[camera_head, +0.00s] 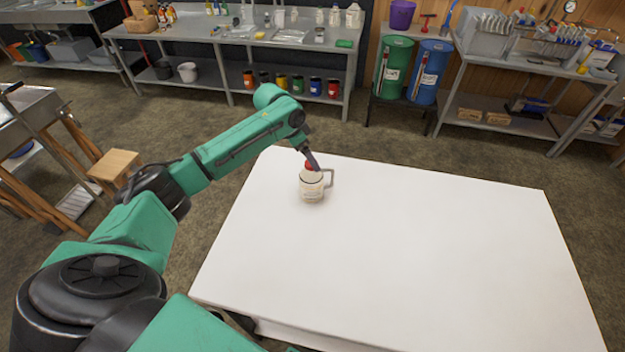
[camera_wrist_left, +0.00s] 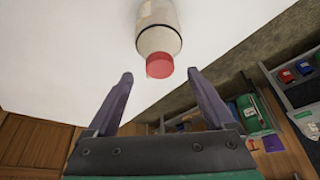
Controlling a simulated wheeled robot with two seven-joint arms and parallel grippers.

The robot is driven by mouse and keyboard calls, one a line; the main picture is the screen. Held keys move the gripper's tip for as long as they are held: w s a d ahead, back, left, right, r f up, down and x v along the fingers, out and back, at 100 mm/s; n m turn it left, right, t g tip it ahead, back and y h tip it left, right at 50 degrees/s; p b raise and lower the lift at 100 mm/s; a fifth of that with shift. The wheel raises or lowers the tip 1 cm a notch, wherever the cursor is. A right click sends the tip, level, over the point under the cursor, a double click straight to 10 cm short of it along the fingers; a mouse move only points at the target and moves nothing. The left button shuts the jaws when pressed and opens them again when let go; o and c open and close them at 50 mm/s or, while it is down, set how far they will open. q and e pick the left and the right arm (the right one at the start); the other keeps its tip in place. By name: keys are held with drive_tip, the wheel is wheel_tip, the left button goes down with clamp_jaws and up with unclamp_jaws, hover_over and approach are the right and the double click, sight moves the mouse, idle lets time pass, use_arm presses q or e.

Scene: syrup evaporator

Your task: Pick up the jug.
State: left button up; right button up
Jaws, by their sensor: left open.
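The jug (camera_head: 312,190) is cream-coloured with a red cap and a looped handle on its right side. It stands upright on the white table, near the far left edge. In the left wrist view the jug (camera_wrist_left: 158,22) is at the top, its red cap (camera_wrist_left: 160,65) toward my fingers. My left gripper (camera_head: 311,161) is at the jug's top in the head view, partly covering the cap. In the wrist view its fingers (camera_wrist_left: 159,75) are spread, with the cap just past the gap between the tips. Contact is not clear. My right gripper is not in view.
The white table (camera_head: 430,260) is otherwise bare, with wide free room right of the jug. A wooden stool (camera_head: 116,165) stands left of it. Metal benches with jars and bottles (camera_head: 240,35) and green and blue drums (camera_head: 393,68) stand along the back.

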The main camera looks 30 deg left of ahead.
sight(317, 179)
use_arm(q)
drive_tip(key=p+x, duration=0.1)
drive_tip(key=x, duration=0.2)
drive_tip(key=shift+w+f, duration=0.1)
drive_tip(key=shift+f, duration=0.35)
drive_tip(key=c, duration=0.4)
clamp_jaws()
drive_tip(key=shift+d, duration=0.1)
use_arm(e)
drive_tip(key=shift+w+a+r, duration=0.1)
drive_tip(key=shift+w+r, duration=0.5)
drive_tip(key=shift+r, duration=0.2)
use_arm(q)
drive_tip(key=shift+f, duration=0.1)
